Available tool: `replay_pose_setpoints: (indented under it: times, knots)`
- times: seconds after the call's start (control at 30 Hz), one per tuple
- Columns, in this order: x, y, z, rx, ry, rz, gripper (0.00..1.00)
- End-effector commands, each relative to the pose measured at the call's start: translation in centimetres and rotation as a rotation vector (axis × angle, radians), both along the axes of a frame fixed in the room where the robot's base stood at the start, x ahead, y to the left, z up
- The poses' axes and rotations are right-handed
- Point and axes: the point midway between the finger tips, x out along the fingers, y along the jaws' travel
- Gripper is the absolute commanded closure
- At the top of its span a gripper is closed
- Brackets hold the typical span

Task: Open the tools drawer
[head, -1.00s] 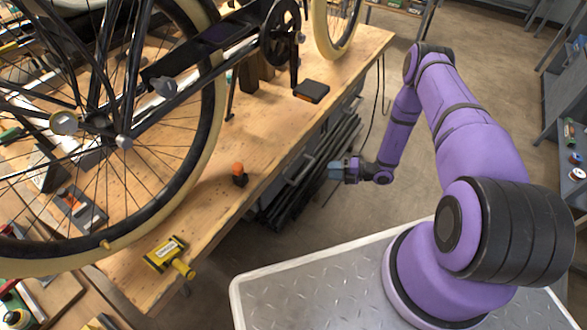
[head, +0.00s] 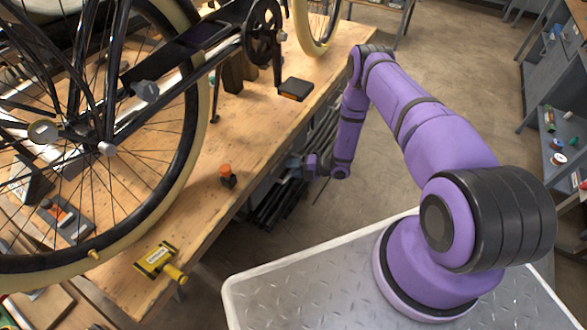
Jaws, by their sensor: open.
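My gripper (head: 294,163) is at the front side of the wooden workbench, just below the level of its top. Its fingers point left toward the dark grey drawer front (head: 261,186) under the bench edge. The jaws are open, and I see nothing held in them. The gripper and wrist cover part of the drawer area. I cannot tell whether the fingers touch a handle. No drawer visibly stands out from the bench.
The wooden bench top (head: 215,205) carries a bicycle wheel and frame, an orange-and-black item (head: 228,175), a yellow tool (head: 157,260) and a black box (head: 295,89). Dark bars (head: 280,205) lie low under the bench. The floor to the right is open.

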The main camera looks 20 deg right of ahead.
Motion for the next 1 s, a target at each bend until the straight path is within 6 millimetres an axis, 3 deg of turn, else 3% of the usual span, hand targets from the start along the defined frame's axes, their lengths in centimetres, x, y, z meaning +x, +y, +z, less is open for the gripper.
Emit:
replay_pose_setpoints:
  times: [0.13, 0.33, 0.67, 0.87, 1.0]
  knots:
    - [0.0, 0.0, 0.0, 0.0, 0.0, 0.0, 0.59]
    - [0.0, 0.0, 0.0, 0.0, 0.0, 0.0, 1.0]
    - [-0.5, -0.5, 0.0, 0.0, 0.001, -0.002, 1.0]
    - [-2.7, -2.5, 0.0, 0.0, 0.002, -0.005, 1.0]
    - [-5.1, -4.5, 0.0, 0.0, 0.003, -0.007, 1.0]
